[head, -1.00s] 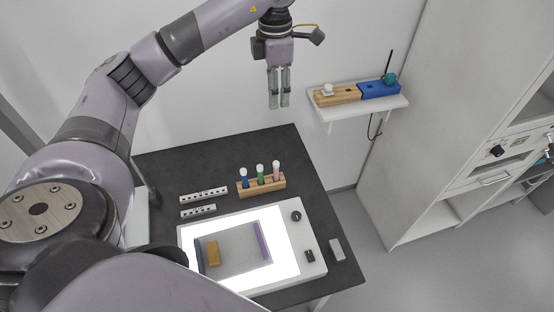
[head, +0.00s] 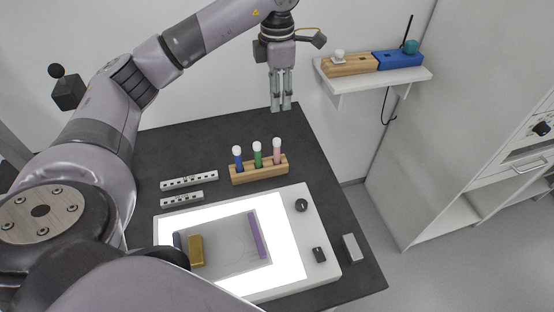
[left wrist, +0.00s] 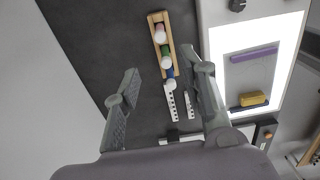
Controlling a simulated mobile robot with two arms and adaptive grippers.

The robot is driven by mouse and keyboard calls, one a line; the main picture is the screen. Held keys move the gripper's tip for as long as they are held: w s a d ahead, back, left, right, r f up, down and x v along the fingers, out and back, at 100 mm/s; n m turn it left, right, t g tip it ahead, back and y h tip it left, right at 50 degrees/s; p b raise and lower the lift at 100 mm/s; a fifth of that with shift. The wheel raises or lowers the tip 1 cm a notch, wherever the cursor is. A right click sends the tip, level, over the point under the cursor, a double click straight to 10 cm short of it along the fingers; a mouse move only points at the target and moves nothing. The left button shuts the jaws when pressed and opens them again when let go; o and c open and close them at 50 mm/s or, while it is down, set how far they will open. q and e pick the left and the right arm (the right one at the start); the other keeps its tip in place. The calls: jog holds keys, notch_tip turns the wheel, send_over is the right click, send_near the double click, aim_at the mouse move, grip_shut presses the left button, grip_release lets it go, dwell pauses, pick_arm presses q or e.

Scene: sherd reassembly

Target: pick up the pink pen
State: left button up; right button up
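The pink pen (head: 277,153) stands upright with a white cap in the right end of a wooden rack (head: 262,172). A green pen (head: 258,156) and a blue pen (head: 238,160) stand beside it to the left. In the left wrist view the pink pen (left wrist: 161,35) is the farthest of the three, ahead of the fingers. My left gripper (head: 281,107) points down, open and empty, above and apart from the pink pen; it also shows in the left wrist view (left wrist: 160,98). My right gripper is not in view.
A lit white panel (head: 318,225) on the dark table (head: 330,180) carries a yellow block (head: 196,250) and a purple strip (head: 257,235). Two white perforated strips (head: 190,181) lie left of the rack. A wall shelf (head: 385,80) holds wooden and blue blocks.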

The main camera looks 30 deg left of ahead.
aim_at(277, 139)
pick_arm(q)
notch_tip(277, 139, down, 12)
jog(key=shift+f+p, duration=0.1)
jog(key=shift+p, duration=1.05)
jog(key=shift+f+p, duration=0.3)
jog(key=shift+f, duration=0.25)
notch_tip(277, 139, down, 4)
jog(key=shift+r+p, duration=0.2)
jog(key=shift+p, duration=0.3)
jog(key=shift+a+f, duration=0.1)
jog(key=shift+f, duration=0.2)
jog(key=shift+c, duration=0.3)
grip_shut()
